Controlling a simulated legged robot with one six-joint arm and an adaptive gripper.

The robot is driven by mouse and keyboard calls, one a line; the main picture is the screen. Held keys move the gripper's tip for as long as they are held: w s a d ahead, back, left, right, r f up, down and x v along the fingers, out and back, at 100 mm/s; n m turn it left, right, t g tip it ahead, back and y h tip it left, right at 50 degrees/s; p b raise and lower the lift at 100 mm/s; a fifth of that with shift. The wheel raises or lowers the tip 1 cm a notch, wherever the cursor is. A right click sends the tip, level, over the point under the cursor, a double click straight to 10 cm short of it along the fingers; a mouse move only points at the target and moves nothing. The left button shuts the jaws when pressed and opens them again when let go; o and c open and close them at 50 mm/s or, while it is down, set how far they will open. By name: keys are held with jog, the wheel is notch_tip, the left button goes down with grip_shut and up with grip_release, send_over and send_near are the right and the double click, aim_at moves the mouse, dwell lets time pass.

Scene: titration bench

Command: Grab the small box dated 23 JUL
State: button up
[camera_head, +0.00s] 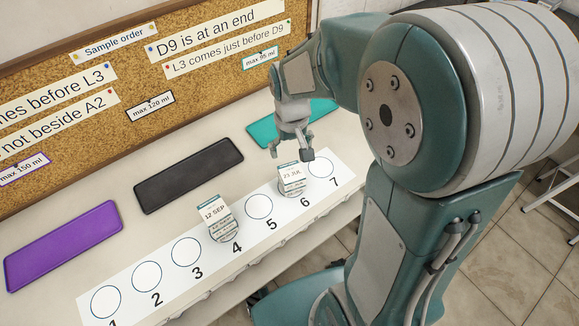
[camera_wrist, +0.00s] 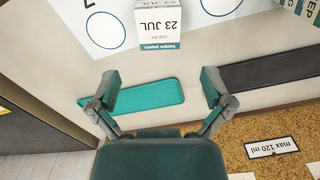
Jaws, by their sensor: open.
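The small box dated 23 JUL (camera_head: 291,177) is white with a teal band and stands at the circle numbered 6 on the white numbered strip (camera_head: 272,232). In the wrist view the same box (camera_wrist: 158,24) is at the top middle, its date upside down, beyond the fingertips. My gripper (camera_head: 292,150) hangs just behind the box in the head view, toward the board. In the wrist view my gripper (camera_wrist: 160,93) has its two fingers wide apart with nothing between them; the teal mat shows beneath.
A second box dated 12 SEP (camera_head: 217,213) stands at circle 4. Purple (camera_head: 63,245), black (camera_head: 189,174) and teal (camera_head: 262,133) mats lie behind the strip. A cork board (camera_head: 140,78) with paper notes rises at the back. The other visible circles are empty.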

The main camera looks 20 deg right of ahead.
aim_at(291, 171)
notch_tip(291, 171, down, 5)
jog(key=shift+a+f, duration=0.15)
jog(key=shift+f, duration=0.05)
jog(key=f, duration=0.5)
jog(key=shift+w+d+f, duration=0.1)
jog(key=shift+d+f, duration=0.05)
jog(key=shift+d, duration=0.1)
jog(key=shift+a, duration=0.1)
jog(key=c, duration=0.9)
